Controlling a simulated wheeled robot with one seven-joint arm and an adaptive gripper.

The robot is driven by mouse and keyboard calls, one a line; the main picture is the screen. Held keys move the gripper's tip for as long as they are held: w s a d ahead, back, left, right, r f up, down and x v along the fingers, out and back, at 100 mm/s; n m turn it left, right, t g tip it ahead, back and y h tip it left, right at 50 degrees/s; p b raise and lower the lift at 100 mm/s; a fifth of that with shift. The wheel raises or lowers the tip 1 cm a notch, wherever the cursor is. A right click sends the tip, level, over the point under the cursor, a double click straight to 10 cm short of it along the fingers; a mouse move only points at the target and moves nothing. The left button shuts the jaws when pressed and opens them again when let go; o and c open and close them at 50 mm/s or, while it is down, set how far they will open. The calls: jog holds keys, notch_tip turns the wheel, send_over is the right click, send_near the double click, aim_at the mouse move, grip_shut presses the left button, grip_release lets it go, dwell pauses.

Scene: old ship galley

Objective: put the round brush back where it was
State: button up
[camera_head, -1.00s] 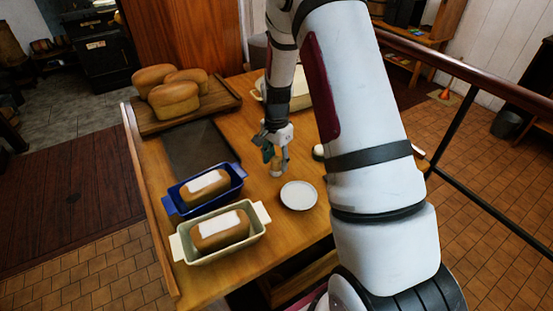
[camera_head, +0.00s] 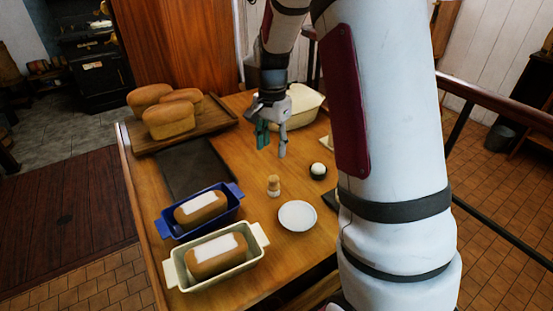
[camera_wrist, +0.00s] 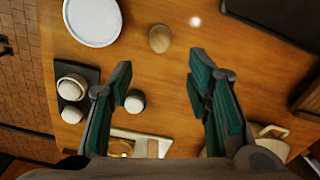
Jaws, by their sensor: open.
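The round brush (camera_head: 273,186), a small wooden piece with a pale lower part, stands upright on the wooden table, left of and behind the white plate (camera_head: 297,215). In the wrist view its round wooden top (camera_wrist: 160,39) shows beyond my fingertips, in the gap between them. My gripper (camera_head: 272,145) is open and empty, above and behind the brush and apart from it. Its two green-padded fingers (camera_wrist: 158,72) are spread wide in the wrist view.
A dark cup with a white ball (camera_head: 318,171) stands right of the brush. A blue loaf pan (camera_head: 164,224) and a cream one (camera_head: 172,268) hold loaves at the front left. A dark flat tray (camera_head: 190,168) lies left, a cream lidded dish (camera_head: 305,106) behind.

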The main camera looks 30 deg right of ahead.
jog(key=s+a+r+n+t, duration=0.1)
jog(key=s+a+r+n, duration=0.35)
jog(key=r, duration=0.45)
jog(key=s+a+r+n+t, duration=0.1)
jog(key=s+a+r+n, duration=0.1)
jog(key=s, duration=0.4)
jog(key=s+a+r+n+t, duration=0.1)
jog(key=s+a+r+n, duration=0.2)
jog(key=s, duration=0.4)
jog(key=s+a+r+n+t, duration=0.2)
jog(key=s+a+n, duration=0.2)
jog(key=s, duration=0.3)
jog(key=shift+s+r+n, duration=0.15)
jog(key=shift+n, duration=0.4)
